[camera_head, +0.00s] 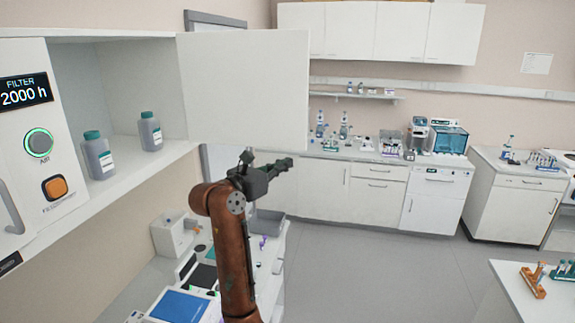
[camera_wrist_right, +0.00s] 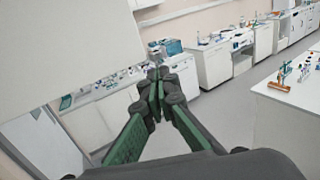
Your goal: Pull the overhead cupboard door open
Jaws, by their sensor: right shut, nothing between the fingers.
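The overhead cupboard (camera_head: 62,219) is at the left in the head view, with its white door (camera_head: 245,90) swung out wide and its inside exposed. Two grey bottles with teal caps stand inside, one nearer (camera_head: 98,158) and one farther back (camera_head: 151,133). My right gripper (camera_head: 284,165) is just below the door's lower edge, toward its free side, shut and empty. In the right wrist view the door (camera_wrist_right: 60,45) fills the upper left, and my gripper's fingertips (camera_wrist_right: 157,82) meet to the right of its lower corner. I cannot tell whether they touch it. My left gripper is out of view.
A filter panel (camera_head: 40,140) with a display is left of the open cupboard. A bench with instruments (camera_head: 182,304) lies below. Cabinets and counters (camera_head: 380,200) line the far wall. A table with an orange rack (camera_head: 533,283) is at right; floor between is clear.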

